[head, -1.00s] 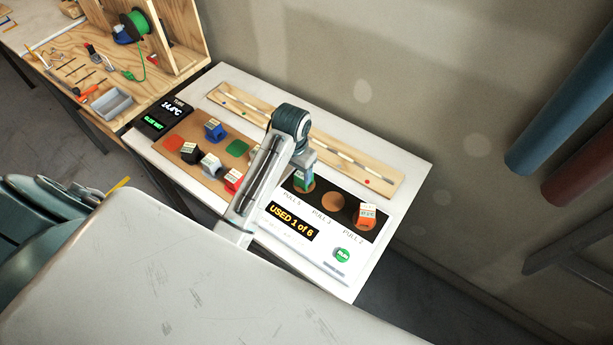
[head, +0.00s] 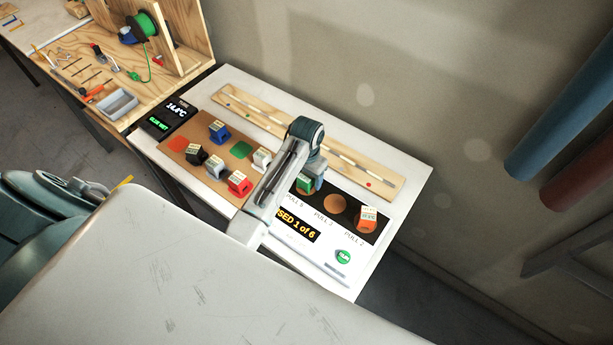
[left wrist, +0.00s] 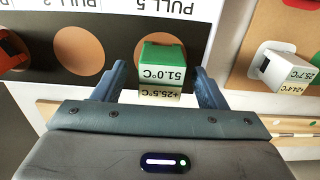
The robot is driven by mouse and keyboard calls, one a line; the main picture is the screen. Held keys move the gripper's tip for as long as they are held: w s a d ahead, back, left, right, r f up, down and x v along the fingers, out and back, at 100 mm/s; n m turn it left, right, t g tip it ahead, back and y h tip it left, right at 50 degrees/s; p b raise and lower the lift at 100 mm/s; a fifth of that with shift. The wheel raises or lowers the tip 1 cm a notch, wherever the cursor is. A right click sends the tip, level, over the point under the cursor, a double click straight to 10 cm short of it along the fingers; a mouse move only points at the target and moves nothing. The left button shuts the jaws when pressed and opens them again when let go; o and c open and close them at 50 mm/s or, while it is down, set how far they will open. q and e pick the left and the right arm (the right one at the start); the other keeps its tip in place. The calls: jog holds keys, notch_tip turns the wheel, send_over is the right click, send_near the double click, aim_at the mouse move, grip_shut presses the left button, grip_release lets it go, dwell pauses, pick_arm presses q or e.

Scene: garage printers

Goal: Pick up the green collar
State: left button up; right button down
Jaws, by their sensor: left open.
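The green collar (head: 304,184) sits at the left end of the black strip on the white table, at the PULL 5 spot. In the left wrist view the green collar (left wrist: 163,54) shows its green top and labels reading 51.0°C and +25.5°C. My left gripper (head: 314,183) is open and low over it. In the left wrist view the fingers of my left gripper (left wrist: 156,80) stand on either side of the collar's near part, with gaps showing. I cannot tell whether they touch it. My right gripper is not in view.
An orange collar (head: 368,219) stands at the strip's other end, past an empty brown disc (head: 334,203). Blue, black, white and red collars stand on the brown board (head: 190,165). A wooden rail board (head: 270,118) lies behind; a green button (head: 343,256) is in front.

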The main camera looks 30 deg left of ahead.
pick_arm(q)
jog(key=shift+f, duration=1)
jog(key=c, duration=1.1)
jog(key=shift+o, duration=0.2)
jog(key=shift+r, duration=0.15)
